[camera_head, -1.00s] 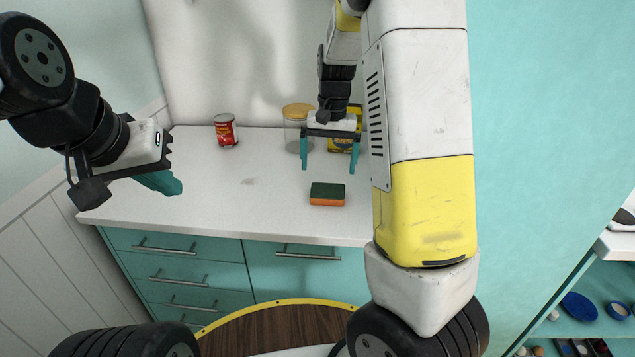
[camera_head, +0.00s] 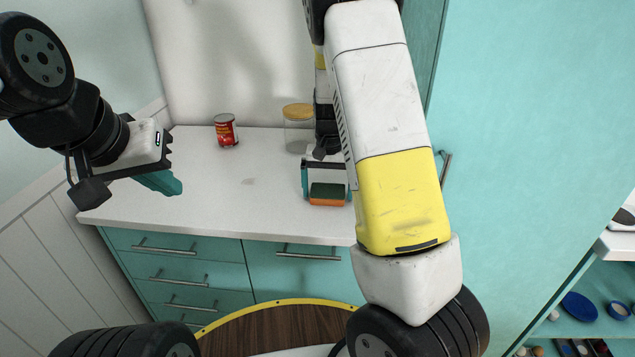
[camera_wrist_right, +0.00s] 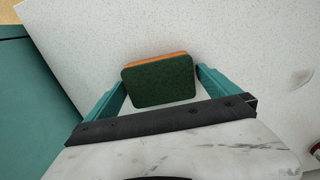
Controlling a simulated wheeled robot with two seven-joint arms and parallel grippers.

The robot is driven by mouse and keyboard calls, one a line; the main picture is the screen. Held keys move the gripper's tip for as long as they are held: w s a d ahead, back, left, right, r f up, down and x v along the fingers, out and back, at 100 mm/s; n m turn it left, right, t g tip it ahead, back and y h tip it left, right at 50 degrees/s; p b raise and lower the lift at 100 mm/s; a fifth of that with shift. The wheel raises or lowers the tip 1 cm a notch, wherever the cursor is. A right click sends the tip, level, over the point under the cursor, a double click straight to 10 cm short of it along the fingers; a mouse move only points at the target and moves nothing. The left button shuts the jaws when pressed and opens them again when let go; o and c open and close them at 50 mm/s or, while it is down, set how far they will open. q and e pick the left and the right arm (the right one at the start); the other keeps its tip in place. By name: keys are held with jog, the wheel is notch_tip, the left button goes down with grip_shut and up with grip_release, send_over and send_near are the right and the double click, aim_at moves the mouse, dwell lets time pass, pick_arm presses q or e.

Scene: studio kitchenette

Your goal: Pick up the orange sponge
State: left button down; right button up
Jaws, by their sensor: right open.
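The orange sponge (camera_head: 327,199) lies on the white counter near its front edge, with a dark green scouring layer on top. My right gripper (camera_head: 328,196) is open, with a teal finger on either side of the sponge. In the right wrist view, the sponge (camera_wrist_right: 160,80) sits between the two open fingers (camera_wrist_right: 160,87), with small gaps showing beside it. My left gripper (camera_head: 172,184) is at the left, above the counter's left end and away from the sponge; its jaw gap is not clear.
A red can (camera_head: 226,131) and a glass jar with a wooden lid (camera_head: 298,128) stand at the back of the white counter (camera_head: 215,190). The counter left of the sponge is clear. Teal drawers (camera_head: 180,270) are below, and a tall teal cabinet (camera_head: 530,120) is at right.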

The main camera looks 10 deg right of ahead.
aim_at(327, 191)
jog(key=shift+c, duration=0.4)
jog(key=c, duration=1.2)
jog(key=shift+r, duration=0.5)
jog(key=r, duration=0.2)
jog(key=shift+s+a+r, duration=0.15)
jog(key=shift+s+r, duration=0.15)
jog(key=shift+r, duration=0.1)
jog(key=s+a+r, duration=0.1)
jog(key=s+a, duration=0.3)
jog(key=s, duration=1)
jog(key=shift+s, duration=0.4)
jog(key=shift+r, duration=0.1)
